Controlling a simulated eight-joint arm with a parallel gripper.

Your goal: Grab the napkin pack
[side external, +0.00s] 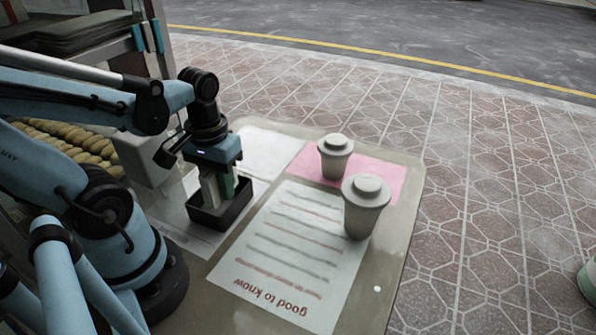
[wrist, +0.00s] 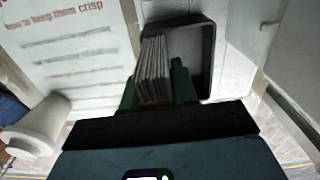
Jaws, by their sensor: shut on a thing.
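The napkin pack (wrist: 153,72) is a stack of thin whitish layers with a brownish near end. It stands in a small black tray (wrist: 208,50), toward the tray's left side in the wrist view. My gripper (wrist: 155,88) is shut on the pack, with a green finger on each side of it. In the side external view my gripper (side external: 222,185) points down into the black tray (side external: 232,214). The pale pack (side external: 209,188) shows there between the fingers. Its lower end is hidden by the tray wall.
Two lidded grey cups, one nearer (side external: 365,208) and one farther (side external: 335,158), stand right of the tray on the counter (side external: 388,228). A printed sheet (side external: 290,255) and a pink sheet (side external: 385,180) lie flat. A whitish box (side external: 150,160) stands left of my gripper.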

